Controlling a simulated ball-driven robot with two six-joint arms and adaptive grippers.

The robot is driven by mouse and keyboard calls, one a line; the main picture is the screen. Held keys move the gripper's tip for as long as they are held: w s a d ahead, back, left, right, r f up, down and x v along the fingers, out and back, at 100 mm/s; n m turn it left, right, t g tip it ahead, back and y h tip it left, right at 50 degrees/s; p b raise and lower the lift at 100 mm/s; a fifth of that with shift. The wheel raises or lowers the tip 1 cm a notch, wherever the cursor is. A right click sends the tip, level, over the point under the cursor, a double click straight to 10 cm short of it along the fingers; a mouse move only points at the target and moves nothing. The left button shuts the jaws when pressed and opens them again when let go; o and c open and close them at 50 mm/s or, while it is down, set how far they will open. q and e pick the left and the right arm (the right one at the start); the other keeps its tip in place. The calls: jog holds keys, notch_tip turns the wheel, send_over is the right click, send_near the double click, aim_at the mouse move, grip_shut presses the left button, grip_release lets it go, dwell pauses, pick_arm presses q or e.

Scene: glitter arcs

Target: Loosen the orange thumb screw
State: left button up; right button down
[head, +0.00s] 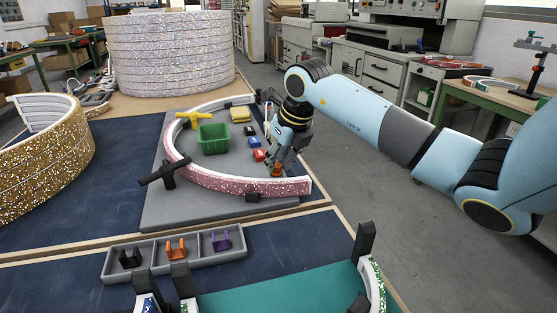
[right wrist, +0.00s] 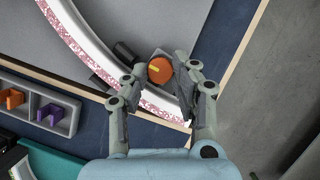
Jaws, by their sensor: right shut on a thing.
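The orange thumb screw (right wrist: 160,70) is a round orange knob with a yellow line across its top, in the right wrist view. It sits beside the inner side of the pink glitter arc. In the head view the orange screw (head: 276,170) shows just below my right gripper (head: 277,162), partly covered by the fingers. The pink glitter arc (head: 230,184) lies on a grey plate (head: 190,213). My left gripper is not in view.
On the plate are a green bin (head: 213,138), yellow blocks (head: 240,114), small coloured blocks and a black T-handle (head: 165,171). A grey tray (head: 180,262) with black, orange and purple clips lies in front. A gold glitter ring (head: 50,150) stands left.

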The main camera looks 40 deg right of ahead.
jog(key=shift+d+f+n+y+b, duration=0.15)
jog(key=shift+f+n+y+b, duration=0.15)
jog(key=shift+n+b, duration=0.45)
jog(key=shift+r+n, duration=0.15)
jog(key=shift+n, duration=0.1)
jog(key=shift+r, duration=0.15)
jog(key=c, duration=1.1)
grip_release()
jog(key=shift+o, duration=0.2)
jog(key=shift+r, duration=0.1)
jog(key=v, duration=1.1)
jog(key=shift+s+r, duration=0.15)
jog(key=shift+r, duration=0.2)
